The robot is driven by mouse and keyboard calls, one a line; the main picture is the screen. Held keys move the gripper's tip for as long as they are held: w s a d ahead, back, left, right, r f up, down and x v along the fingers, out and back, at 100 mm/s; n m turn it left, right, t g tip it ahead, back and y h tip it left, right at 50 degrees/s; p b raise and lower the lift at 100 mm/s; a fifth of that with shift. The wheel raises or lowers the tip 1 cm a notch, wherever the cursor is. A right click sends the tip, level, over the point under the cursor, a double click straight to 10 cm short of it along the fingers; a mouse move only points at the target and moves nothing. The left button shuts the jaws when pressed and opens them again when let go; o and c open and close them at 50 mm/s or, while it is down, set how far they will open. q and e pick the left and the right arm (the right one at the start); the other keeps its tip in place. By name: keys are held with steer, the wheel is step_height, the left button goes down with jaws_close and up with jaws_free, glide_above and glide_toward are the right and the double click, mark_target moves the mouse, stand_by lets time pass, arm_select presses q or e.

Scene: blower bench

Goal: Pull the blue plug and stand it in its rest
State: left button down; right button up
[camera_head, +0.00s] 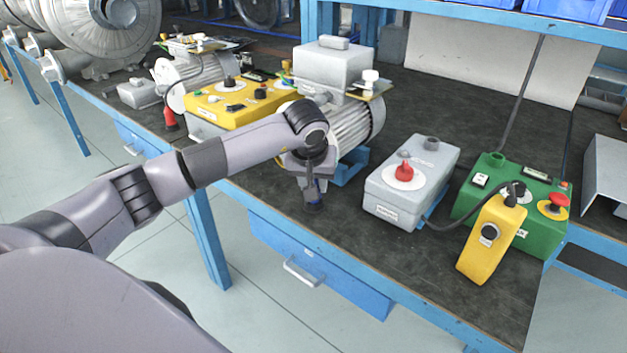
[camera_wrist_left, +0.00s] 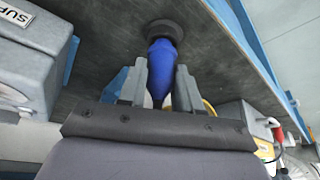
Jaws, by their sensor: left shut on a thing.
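The blue plug (camera_wrist_left: 163,62) shows in the left wrist view between the two grey fingers of my left gripper (camera_wrist_left: 160,85), which is shut on it. The plug's far end meets a round dark rest (camera_wrist_left: 168,27) on the bench top. I cannot tell whether the plug is fully seated in it or just above it. In the head view my left gripper (camera_head: 312,178) points down near the bench's front edge, left of the grey supply box (camera_head: 420,185). There the plug is mostly hidden by the fingers, with the dark rest (camera_head: 313,207) just below. My right gripper is not in view.
The grey box carries a red knob (camera_head: 404,171). To its right stand a yellow box (camera_head: 490,240) and a green box (camera_head: 535,220), with a black cable nearby. A motor (camera_head: 355,125) stands behind my gripper. The dark bench top (camera_head: 390,280) in front is clear.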

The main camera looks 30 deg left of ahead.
arm_select(q)
steer(key=shift+f+b, duration=0.45)
steer(key=shift+f, duration=0.25)
stand_by(0.5)
steer(key=c, duration=0.7)
jaws_free()
steer(key=v, duration=0.7)
